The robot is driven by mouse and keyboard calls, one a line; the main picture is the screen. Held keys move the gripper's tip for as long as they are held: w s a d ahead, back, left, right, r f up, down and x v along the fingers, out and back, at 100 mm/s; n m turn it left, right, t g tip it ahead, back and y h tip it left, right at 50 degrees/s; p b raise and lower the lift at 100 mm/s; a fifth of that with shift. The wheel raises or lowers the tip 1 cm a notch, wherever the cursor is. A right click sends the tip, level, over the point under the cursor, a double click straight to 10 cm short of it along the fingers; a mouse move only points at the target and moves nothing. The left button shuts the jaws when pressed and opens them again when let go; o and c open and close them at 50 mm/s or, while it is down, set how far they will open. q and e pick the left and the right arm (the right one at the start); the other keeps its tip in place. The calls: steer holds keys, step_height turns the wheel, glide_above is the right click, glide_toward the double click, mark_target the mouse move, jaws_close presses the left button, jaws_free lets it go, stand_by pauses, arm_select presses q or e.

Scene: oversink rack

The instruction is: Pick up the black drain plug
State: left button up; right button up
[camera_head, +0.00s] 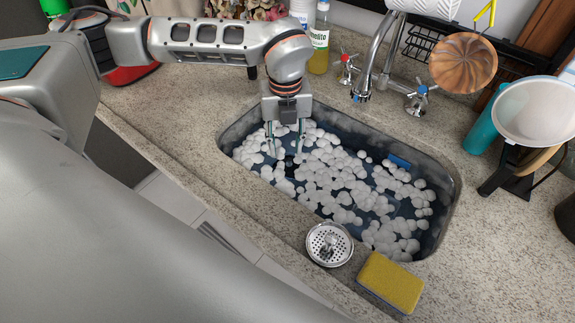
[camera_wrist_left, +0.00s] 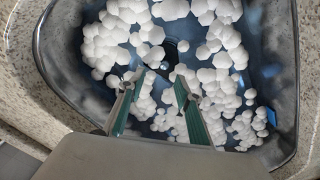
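The sink (camera_head: 455,192) holds dark water with clumps of white foam (camera_head: 330,165). My left gripper (camera_head: 286,152) reaches down into the left part of the sink, with its two fingers apart and nothing seen between them. In the left wrist view, the left gripper (camera_wrist_left: 158,78) is also open, pointing at a gap in the foam. A small dark round shape (camera_wrist_left: 172,52) shows in that gap just beyond the fingertips. It may be the black drain plug or the drain itself; foam partly covers it and I cannot tell which. My right gripper is not in view.
A metal strainer (camera_head: 330,244) and a yellow sponge (camera_head: 391,283) lie at the sink's near edge. A faucet (camera_head: 376,55) stands behind, with a soap bottle (camera_head: 320,40) to its left. A blue object (camera_head: 400,161) lies by the sink's far wall. A rack with dishes stands right.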

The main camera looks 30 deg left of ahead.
mark_target(289, 166)
arm_select(q)
step_height(289, 166, down, 2)
steer(key=shift+s+d+f, duration=0.1)
steer(key=shift+d+f, duration=0.05)
steer(key=shift+f, duration=0.1)
steer(key=shift+w+d+f+b, duration=0.1)
steer(key=shift+w+f+b, duration=0.15)
steer(key=shift+f, duration=1.1)
steer(key=shift+w+f+b, duration=0.15)
steer(key=shift+w+f, duration=0.1)
steer(key=shift+f, duration=1.05)
jaws_close()
